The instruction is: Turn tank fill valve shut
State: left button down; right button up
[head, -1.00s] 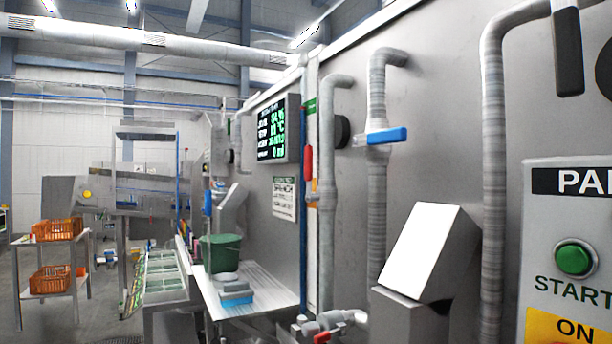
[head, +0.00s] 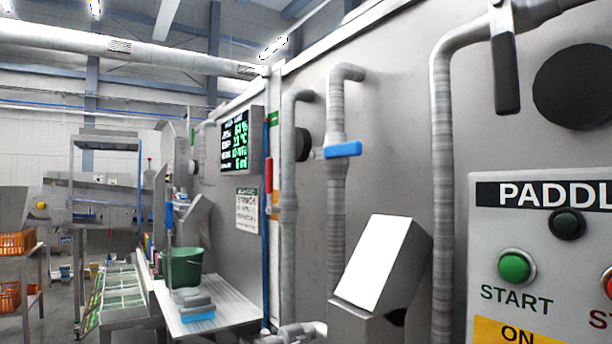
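A valve with a blue lever handle (head: 343,149) sits on a vertical grey pipe (head: 337,190) on the steel wall; its lever lies about level, across the pipe. Another valve with a dark, hanging lever (head: 505,72) is at the upper right on a second pipe. No label shows which one is the tank fill valve. Neither of my grippers is in view.
A paddle control panel (head: 540,250) with a green start button (head: 515,267) is at right. A slanted grey box (head: 385,262) juts from the wall. A steel shelf (head: 225,315) holds a green bucket (head: 183,268). Orange crates (head: 12,243) stand far left.

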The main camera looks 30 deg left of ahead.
aim_at(269, 162)
jog(key=j+z, duration=0.6)
jog(key=z, duration=0.25)
jog(key=k+j+z, duration=0.2)
jog(key=j, duration=0.15)
jog(key=j+z, duration=0.2)
jog(key=j, duration=0.15)
jog(key=k+j+z, duration=0.1)
jog(key=j, duration=0.25)
jog(key=k+j+z, duration=0.1)
jog(key=k+j, duration=0.15)
jog(key=j, duration=0.15)
